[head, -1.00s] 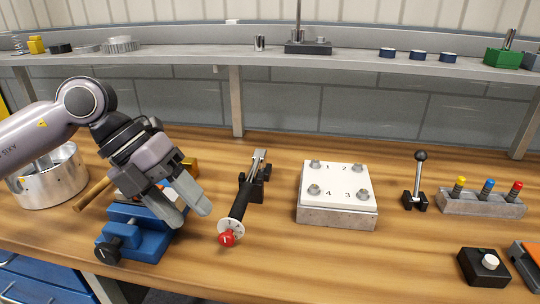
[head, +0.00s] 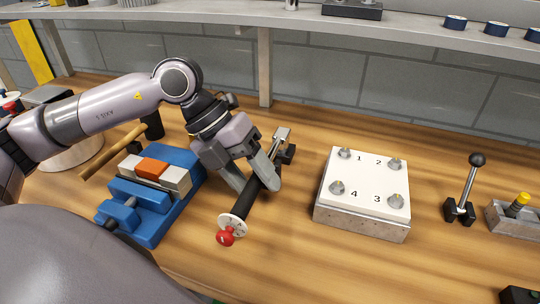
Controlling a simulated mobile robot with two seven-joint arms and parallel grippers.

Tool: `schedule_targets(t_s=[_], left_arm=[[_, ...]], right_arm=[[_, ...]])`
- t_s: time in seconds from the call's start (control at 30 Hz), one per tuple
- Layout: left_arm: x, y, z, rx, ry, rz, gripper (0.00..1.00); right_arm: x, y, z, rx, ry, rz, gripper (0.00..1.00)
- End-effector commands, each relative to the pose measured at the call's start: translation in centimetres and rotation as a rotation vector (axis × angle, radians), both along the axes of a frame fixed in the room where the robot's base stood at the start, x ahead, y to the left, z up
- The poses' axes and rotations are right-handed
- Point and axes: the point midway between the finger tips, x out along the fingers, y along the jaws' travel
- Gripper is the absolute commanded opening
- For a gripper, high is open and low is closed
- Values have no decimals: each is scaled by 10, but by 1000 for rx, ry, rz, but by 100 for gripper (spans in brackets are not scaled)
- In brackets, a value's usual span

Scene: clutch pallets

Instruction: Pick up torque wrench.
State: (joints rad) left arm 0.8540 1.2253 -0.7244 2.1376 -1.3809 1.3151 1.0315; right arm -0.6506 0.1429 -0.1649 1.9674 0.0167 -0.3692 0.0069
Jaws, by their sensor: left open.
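The torque wrench (head: 241,203) lies on the wooden bench with a black grip, a white dial and a red knob at its near end. Its metal head points away, toward the back of the bench. My left gripper (head: 256,190) is open over the black grip, with one finger on each side of it. Whether the fingers touch the grip I cannot tell. My right gripper is out of view.
A blue vise (head: 150,222) holding an orange block stands just left of the wrench, with a hammer (head: 112,152) behind it. A white-topped block (head: 365,185) with numbered bolts stands to the right. A shelf (head: 225,16) runs along the back.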

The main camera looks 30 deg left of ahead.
Motion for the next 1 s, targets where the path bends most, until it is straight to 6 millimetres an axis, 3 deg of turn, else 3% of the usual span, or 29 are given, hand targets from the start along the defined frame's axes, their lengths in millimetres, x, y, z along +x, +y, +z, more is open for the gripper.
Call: schedule_targets(t_s=[0.33, 0.5, 0.83, 1.0], left_arm=[[1, -5, -8, 0, 0, 0, 51], [1, -5, -8, 0, 0, 0, 0], [2, -5, -2, -2, -8, 0, 0], [3, -5, 22, -3, -13, 0, 0]], right_arm=[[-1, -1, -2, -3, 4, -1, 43], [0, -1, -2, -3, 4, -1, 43], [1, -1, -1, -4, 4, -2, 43], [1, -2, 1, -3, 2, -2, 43]])
